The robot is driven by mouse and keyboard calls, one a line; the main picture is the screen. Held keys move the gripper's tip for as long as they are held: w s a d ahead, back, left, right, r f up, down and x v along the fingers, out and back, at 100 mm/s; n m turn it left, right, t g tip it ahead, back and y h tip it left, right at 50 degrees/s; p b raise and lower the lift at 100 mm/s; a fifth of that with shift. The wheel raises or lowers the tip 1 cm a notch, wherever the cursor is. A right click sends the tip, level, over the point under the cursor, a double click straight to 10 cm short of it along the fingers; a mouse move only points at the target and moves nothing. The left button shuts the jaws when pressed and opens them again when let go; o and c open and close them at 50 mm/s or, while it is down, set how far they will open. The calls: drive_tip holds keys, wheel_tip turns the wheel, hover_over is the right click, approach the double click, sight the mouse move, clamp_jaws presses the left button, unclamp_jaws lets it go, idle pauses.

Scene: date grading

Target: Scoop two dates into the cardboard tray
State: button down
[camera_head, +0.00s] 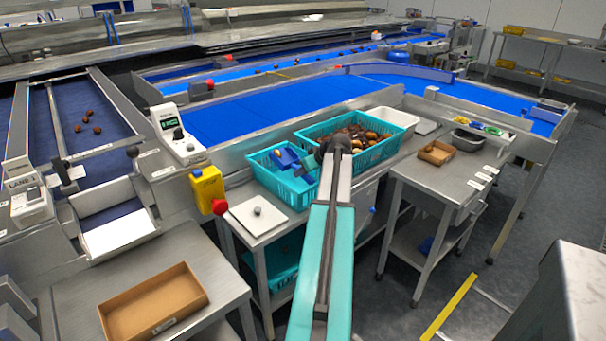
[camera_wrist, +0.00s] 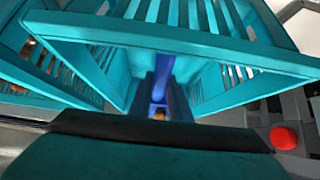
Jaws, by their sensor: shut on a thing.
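My gripper (camera_wrist: 160,104) is shut on a blue scoop (camera_wrist: 161,70), whose narrow blue part stands up between the jaws in the wrist view. A small brown spot, perhaps a date, shows low by the jaws. In the head view my wrist covers the fingertips, above the teal crates. Many brown dates (camera_head: 368,136) lie in the right teal crate (camera_head: 385,153). Blue scoop pieces (camera_head: 286,157) show in the left teal crate (camera_head: 262,172). An empty-looking cardboard tray (camera_head: 203,290) lies on the steel table at lower left. A smaller cardboard tray (camera_head: 436,153) sits on the right table.
Slatted teal crate walls (camera_wrist: 190,40) surround the gripper closely in the wrist view. A white bin (camera_head: 392,118) stands behind the date crate. A scale plate (camera_head: 245,217) lies in front of the left crate. A blue belt (camera_head: 245,115) runs behind.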

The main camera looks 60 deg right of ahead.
drive_tip(key=shift+s+r, duration=0.15)
drive_tip(key=shift+r, duration=1.7)
drive_tip(key=shift+a+r+t, duration=0.1)
drive_tip(key=shift+t, duration=0.2)
drive_tip(key=shift+s+a+r+t+h+b, duration=0.1)
drive_tip(key=shift+s+r+t+h+b, duration=0.2)
drive_tip(key=shift+r, duration=0.4)
drive_tip(key=shift+s+a+r+b, duration=0.1)
drive_tip(key=shift+s+r, duration=0.3)
drive_tip(key=shift+r, duration=0.3)
drive_tip(key=shift+r, duration=0.1)
drive_tip(key=shift+d+f, duration=0.15)
drive_tip(key=shift+f, duration=0.1)
